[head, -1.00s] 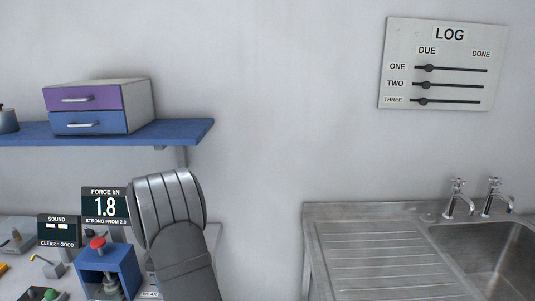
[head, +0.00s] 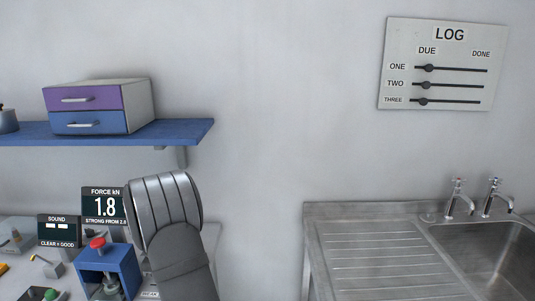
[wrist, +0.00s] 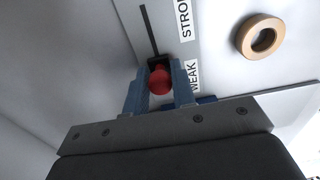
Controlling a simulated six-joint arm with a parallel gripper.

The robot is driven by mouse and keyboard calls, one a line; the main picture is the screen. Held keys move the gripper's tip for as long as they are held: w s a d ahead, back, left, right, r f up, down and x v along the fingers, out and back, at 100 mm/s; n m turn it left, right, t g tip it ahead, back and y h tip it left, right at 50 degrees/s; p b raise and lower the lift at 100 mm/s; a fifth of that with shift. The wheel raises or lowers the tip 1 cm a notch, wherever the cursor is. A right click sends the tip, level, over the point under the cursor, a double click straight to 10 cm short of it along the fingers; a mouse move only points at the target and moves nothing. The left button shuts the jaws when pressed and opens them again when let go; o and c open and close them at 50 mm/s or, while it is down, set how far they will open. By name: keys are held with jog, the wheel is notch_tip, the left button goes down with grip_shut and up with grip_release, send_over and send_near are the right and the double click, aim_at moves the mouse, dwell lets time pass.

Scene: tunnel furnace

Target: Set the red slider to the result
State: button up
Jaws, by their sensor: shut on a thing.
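In the wrist view, the red slider knob (wrist: 159,82) sits between the two blue fingers of my gripper (wrist: 157,88), which is shut on it. The knob is beside the WEAK label (wrist: 193,76). Its dark slot (wrist: 149,30) runs away toward the STRONG label (wrist: 184,18). In the head view, my arm hides the gripper and the slider. The force display (head: 105,206) reads 1.8 kN, with small "STRONG FROM" text whose last digit is hard to read. The sound display (head: 59,230) shows bars over "CLEAR = GOOD".
A tan ring (wrist: 261,36) lies right of the labels. In the head view, a blue test frame (head: 98,260) with a red top stands left of my arm. A blue shelf (head: 180,132) with drawers is above. The LOG board (head: 443,64) and sink (head: 497,250) are right.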

jog(key=shift+a, duration=1.5)
jog(key=o, duration=1.6)
notch_tip(320, 180, up, 7)
jog(key=shift+f, duration=0.1)
notch_tip(320, 180, down, 7)
jog(key=shift+r, duration=0.1)
jog(key=shift+d, duration=1.05)
